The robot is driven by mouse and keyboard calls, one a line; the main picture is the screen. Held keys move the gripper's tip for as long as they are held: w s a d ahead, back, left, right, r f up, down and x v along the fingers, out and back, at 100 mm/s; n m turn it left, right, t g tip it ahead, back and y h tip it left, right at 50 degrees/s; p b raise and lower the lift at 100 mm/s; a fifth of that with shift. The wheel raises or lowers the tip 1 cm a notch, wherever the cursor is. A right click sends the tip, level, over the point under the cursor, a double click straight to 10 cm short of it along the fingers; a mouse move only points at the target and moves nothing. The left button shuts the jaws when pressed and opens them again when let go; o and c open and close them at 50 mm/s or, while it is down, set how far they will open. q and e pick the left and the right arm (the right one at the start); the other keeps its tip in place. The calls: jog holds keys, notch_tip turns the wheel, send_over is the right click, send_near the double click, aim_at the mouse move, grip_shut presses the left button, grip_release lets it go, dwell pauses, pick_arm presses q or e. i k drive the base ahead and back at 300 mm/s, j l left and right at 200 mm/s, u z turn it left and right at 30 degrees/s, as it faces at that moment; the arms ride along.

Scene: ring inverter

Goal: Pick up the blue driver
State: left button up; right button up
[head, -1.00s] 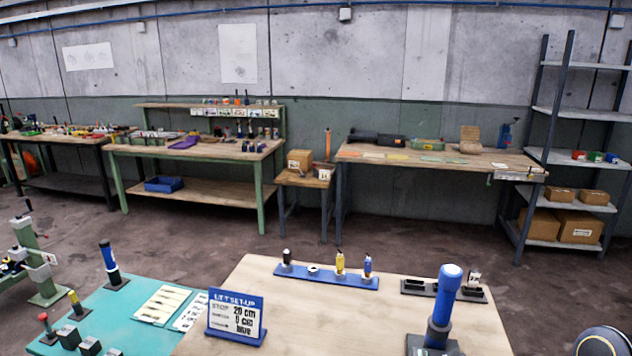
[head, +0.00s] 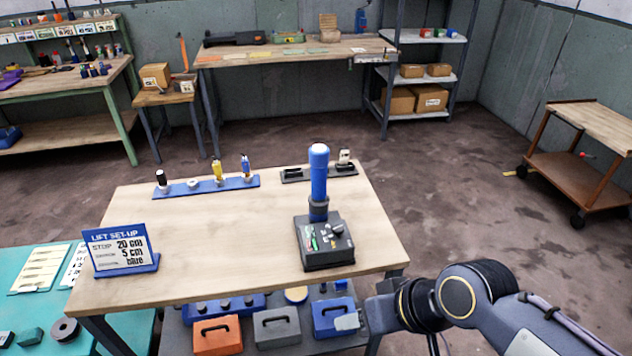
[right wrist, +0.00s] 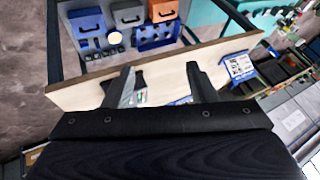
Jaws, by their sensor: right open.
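The blue driver (head: 319,175) stands upright in a dark grey block (head: 327,252) with small controls on its top, at the right part of the wooden table (head: 230,240). My right gripper (head: 350,322) is low in front of the table's front edge, apart from the driver and below it. Part of the dark block (right wrist: 140,88) shows between the fingers there; I cannot make out the driver. My left gripper is not in view.
A blue rack (head: 215,187) with several small handles and a dark rack (head: 300,173) stand at the table's back. A set-up sign (head: 120,250) is at the left. Orange (head: 217,335), grey (head: 277,328) and blue (head: 332,317) cases sit below. The middle tabletop is clear.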

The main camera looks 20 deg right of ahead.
aim_at(319, 154)
jog(key=z, duration=1.9)
jog(key=k+z, duration=0.1)
jog(key=z, duration=1.8)
jog(key=l+z, duration=0.1)
jog(key=z, duration=1.15)
jog(key=l+z, duration=0.2)
jog(key=l, duration=0.3)
jog(key=i+l+z, duration=0.2)
jog(key=l, duration=0.25)
